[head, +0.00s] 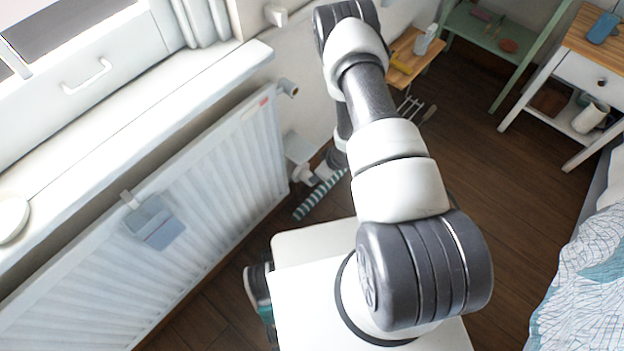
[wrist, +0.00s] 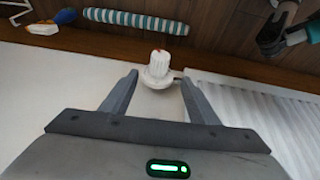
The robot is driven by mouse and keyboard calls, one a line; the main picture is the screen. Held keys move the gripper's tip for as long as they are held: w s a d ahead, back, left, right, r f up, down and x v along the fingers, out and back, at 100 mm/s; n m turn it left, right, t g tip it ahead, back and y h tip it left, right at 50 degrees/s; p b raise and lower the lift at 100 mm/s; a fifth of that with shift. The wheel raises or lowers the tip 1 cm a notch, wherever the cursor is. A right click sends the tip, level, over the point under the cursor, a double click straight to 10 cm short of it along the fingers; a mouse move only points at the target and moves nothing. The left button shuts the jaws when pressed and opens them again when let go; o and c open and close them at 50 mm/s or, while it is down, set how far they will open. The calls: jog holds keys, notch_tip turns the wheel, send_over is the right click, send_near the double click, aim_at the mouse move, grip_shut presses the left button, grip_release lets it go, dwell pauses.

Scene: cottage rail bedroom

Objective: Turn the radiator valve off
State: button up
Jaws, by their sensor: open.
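The radiator valve (wrist: 159,66) is a white ribbed knob with a small red mark on top, on a round white base. In the wrist view it is ahead of my gripper (wrist: 160,77), near the line between the fingertips. My gripper is open, with one finger on each side of the valve and visible gaps; nothing is held. In the head view a small white part by the radiator's lower right end looks like the valve (head: 303,174). The white ribbed radiator (head: 225,165) also shows in the wrist view (wrist: 265,115). My arm partly hides the gripper in the head view.
A striped roll (head: 318,196) lies on the dark wooden floor near the valve. A grey-blue container (head: 155,226) hangs on the radiator under the windowsill (head: 150,120). A green shelf (head: 515,60), white nightstand (head: 585,75) and bed (head: 585,270) stand right, with open floor between.

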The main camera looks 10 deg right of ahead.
jog(key=b+x, duration=0.4)
jog(key=x, duration=0.8)
jog(key=shift+w+f, duration=0.15)
jog(key=shift+f, duration=0.2)
jog(key=c, duration=1)
jog(key=shift+c, duration=0.2)
